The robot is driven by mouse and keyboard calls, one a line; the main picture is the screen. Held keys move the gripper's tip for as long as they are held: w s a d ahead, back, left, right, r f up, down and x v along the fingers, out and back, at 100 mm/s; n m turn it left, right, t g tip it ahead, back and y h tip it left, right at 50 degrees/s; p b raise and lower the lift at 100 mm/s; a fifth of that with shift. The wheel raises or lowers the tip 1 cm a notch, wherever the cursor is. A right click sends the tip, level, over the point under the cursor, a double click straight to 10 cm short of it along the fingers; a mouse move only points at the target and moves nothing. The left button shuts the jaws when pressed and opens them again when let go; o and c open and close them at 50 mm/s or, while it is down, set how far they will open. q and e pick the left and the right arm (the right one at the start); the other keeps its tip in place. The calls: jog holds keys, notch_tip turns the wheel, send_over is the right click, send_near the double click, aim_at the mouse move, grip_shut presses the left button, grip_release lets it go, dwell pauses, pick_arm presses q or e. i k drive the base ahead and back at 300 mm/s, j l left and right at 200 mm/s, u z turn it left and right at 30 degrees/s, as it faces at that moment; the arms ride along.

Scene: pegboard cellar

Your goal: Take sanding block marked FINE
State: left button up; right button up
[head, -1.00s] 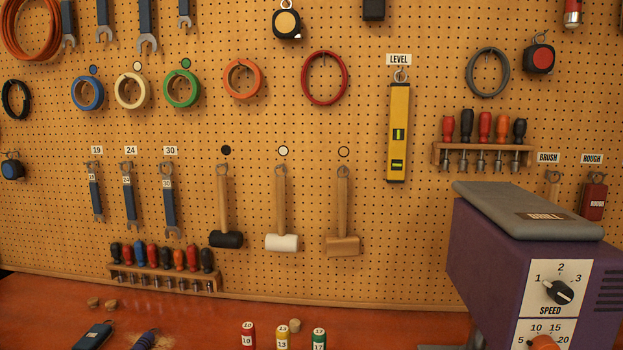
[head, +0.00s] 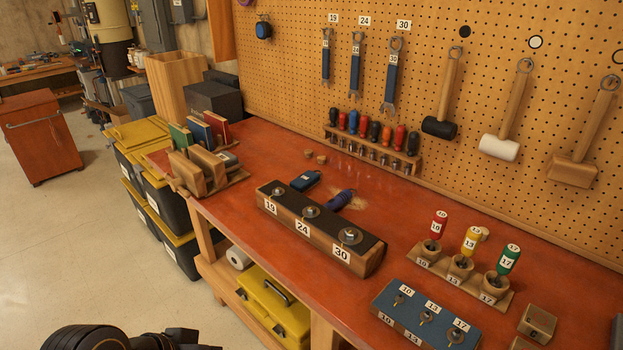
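No block with a readable FINE label shows in the head view. A rack (head: 238,179) at the far left end of the red bench holds upright green (head: 181,137), blue (head: 201,134) and red (head: 216,126) pieces behind wooden blocks; I cannot read any marking on them. Neither of my grippers shows; only a dark part of my own arm is at the bottom left edge.
The bench (head: 262,150) carries a wooden block with bolts (head: 320,228), a screwdriver stand (head: 462,272) and a blue keyed block (head: 425,318). Mallets and wrenches hang on the pegboard (head: 500,25). Yellow-lidded bins (head: 137,134) stand left of the bench. Floor (head: 90,240) is clear.

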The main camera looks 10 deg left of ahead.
aim_at(309, 179)
jog(key=i+j, duration=0.15)
jog(key=j, duration=0.25)
jog(key=i+j, duration=0.2)
jog(key=j, duration=0.2)
jog(key=i+j, duration=0.15)
jog(key=j, duration=0.2)
jog(key=i+j, duration=0.2)
jog(key=j, duration=0.2)
jog(key=i+j, duration=0.15)
jog(key=j, duration=0.25)
jog(key=i+j, duration=0.2)
jog(key=j, duration=0.2)
jog(key=i+j, duration=0.15)
jog(key=j, duration=0.25)
jog(key=i+j+z, duration=0.1)
jog(key=i+j, duration=0.25)
